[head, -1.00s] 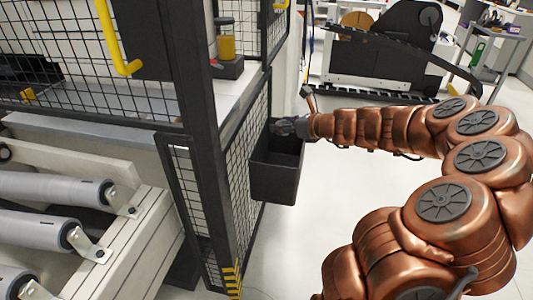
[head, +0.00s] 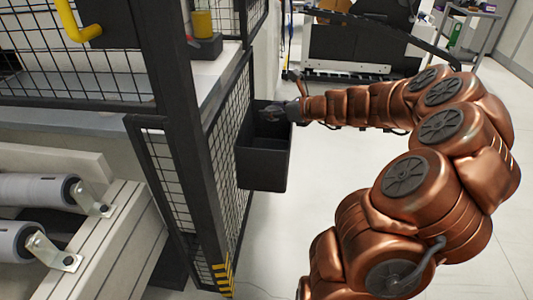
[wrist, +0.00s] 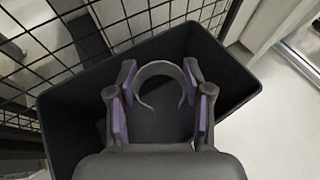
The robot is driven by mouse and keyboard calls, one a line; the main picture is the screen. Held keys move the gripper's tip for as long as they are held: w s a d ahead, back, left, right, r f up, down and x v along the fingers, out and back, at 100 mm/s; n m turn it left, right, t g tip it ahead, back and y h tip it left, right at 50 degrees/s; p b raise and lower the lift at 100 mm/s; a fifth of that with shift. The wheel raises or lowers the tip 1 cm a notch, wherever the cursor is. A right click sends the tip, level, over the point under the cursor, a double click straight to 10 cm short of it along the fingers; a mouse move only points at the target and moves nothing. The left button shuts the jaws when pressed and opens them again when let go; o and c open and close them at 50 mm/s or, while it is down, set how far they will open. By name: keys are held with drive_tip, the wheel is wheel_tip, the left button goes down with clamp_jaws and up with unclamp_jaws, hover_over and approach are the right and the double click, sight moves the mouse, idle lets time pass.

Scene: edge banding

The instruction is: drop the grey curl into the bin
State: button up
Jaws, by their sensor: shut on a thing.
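The grey curl (wrist: 160,68) is an open ring of thin strip in the wrist view, held between the purple-padded fingers of my gripper (wrist: 160,105). My gripper is shut on it. The black bin (wrist: 222,75) lies beneath the curl and surrounds it in the wrist view. In the head view the bin (head: 263,167) hangs on the mesh fence, and my gripper (head: 273,114) is at its open top. The curl cannot be made out clearly in the head view.
The mesh fence (head: 228,150) with a dark post stands directly left of the bin. A roller conveyor (head: 100,240) is at the lower left. A dark machine (head: 360,40) stands at the back.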

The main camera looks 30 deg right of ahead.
drive_tip(key=shift+f+b, duration=0.4)
drive_tip(key=shift+f, duration=0.35)
drive_tip(key=o, duration=0.8)
drive_tip(key=shift+s+r, duration=0.1)
drive_tip(key=v, duration=1.1)
drive_tip(key=shift+s+d+r, duration=0.1)
drive_tip(key=shift+s+d, duration=0.05)
drive_tip(key=shift+s, duration=0.25)
